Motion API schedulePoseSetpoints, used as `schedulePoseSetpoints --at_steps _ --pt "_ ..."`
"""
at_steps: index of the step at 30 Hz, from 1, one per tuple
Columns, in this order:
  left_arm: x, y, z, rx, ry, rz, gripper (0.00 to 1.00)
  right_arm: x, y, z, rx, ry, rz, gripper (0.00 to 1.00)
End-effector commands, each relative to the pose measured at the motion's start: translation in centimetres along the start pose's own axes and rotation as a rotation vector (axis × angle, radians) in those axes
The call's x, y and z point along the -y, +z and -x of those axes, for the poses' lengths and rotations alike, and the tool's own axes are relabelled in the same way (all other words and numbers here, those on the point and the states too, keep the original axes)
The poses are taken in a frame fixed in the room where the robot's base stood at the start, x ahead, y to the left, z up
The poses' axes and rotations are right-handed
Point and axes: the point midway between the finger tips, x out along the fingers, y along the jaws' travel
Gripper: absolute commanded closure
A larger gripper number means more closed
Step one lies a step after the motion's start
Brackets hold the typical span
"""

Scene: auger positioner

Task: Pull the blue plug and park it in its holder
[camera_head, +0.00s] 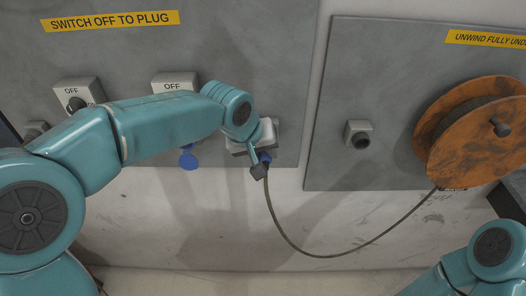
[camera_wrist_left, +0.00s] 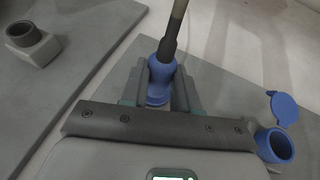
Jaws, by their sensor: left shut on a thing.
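The blue plug (camera_wrist_left: 161,76) is between the two fingers of my left gripper (camera_wrist_left: 158,94), with a dark cable (camera_wrist_left: 175,30) rising from its back end in the left wrist view. In the head view the left gripper (camera_head: 259,166) is at the grey panel's lower right corner, shut on the plug (camera_head: 265,157), beside a pale box (camera_head: 265,136). The plug's front end is hidden, so I cannot tell whether it sits in a socket. A grey round holder (camera_head: 358,135) is on the right panel; it also shows in the wrist view (camera_wrist_left: 32,43). My right gripper is out of view.
A blue socket (camera_wrist_left: 276,145) with its lid open shows beside the plug; a blue lid (camera_head: 188,160) hangs under my left arm. An OFF switch (camera_head: 77,94) is at left. The cable (camera_head: 320,255) sags to an orange reel (camera_head: 480,135). A gap separates the panels.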

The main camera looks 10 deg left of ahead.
Motion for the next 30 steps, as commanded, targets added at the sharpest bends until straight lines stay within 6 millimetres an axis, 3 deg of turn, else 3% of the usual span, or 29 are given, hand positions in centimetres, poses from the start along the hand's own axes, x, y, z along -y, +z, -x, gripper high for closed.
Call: schedulePoseSetpoints --at_steps 10,11,13,23,26,30 --pt "0.0 -0.9 -0.2 -0.003 0.001 0.000 1.00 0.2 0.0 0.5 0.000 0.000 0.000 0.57" --pt "0.0 -0.8 -0.2 -0.003 0.002 0.000 0.64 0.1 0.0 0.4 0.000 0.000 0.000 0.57" --pt "0.0 -0.8 -0.2 -0.003 0.001 0.000 0.41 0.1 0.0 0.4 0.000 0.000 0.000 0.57" --pt "0.0 -0.8 -0.1 -0.002 0.001 0.000 0.41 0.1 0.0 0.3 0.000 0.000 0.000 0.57" --pt "0.0 -0.8 0.9 -0.004 0.001 -0.001 0.41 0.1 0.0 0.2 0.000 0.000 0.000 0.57" --pt "-0.1 -0.8 4.0 -0.007 0.004 -0.001 0.41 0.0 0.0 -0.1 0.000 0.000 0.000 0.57"
